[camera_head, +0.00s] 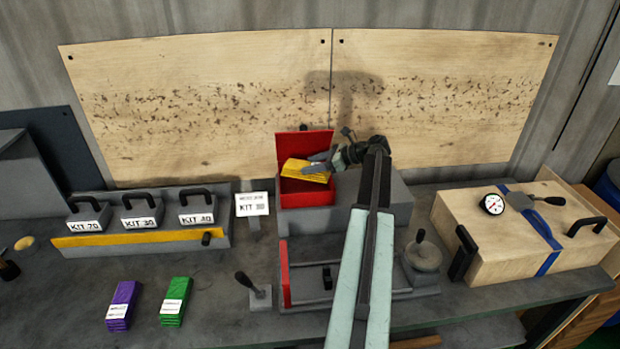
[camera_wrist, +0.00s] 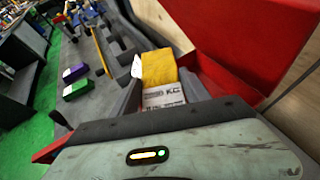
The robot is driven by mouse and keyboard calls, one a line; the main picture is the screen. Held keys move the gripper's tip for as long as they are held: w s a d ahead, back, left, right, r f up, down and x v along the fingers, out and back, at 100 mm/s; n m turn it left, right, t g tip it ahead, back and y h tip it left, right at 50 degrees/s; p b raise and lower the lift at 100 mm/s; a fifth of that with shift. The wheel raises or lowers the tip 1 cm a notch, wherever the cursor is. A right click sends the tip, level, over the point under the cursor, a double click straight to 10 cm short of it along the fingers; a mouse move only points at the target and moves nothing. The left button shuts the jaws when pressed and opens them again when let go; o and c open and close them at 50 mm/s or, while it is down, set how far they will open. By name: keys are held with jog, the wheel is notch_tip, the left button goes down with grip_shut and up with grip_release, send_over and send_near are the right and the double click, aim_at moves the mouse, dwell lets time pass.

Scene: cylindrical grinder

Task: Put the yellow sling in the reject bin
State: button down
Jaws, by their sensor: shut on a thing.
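The yellow sling (camera_head: 303,170), a folded stack with a white label, is held in my gripper (camera_head: 317,166). In the wrist view the sling (camera_wrist: 159,68) lies between the grey fingers, its label facing my wrist. My gripper is shut on it, over the opening of a red box (camera_head: 308,197) with its red lid (camera_head: 303,147) raised behind. The red walls also show around it in the wrist view (camera_wrist: 215,75). I cannot tell whether the sling touches the box. No label naming a reject bin is readable.
A purple stack (camera_head: 122,305) and a green stack (camera_head: 174,301) lie on the bench at front left. A rack of kit weights (camera_head: 141,237) and a KIT 30 sign (camera_head: 252,204) stand left of the box. A wooden case (camera_head: 520,235) with a gauge stands at right.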

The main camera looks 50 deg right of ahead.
jog(key=shift+w+d, duration=0.75)
jog(key=shift+w, duration=0.1)
jog(key=f+b, duration=0.2)
jog(key=shift+s+a+f+b, duration=0.2)
jog(key=shift+f+b, duration=0.15)
jog(key=shift+b, duration=0.05)
jog(key=shift+w+d+f+b, duration=0.15)
jog(key=shift+f+b, duration=2.5)
jog(key=shift+f, duration=0.05)
jog(key=shift+f, duration=0.1)
jog(key=c, duration=0.5)
grip_release()
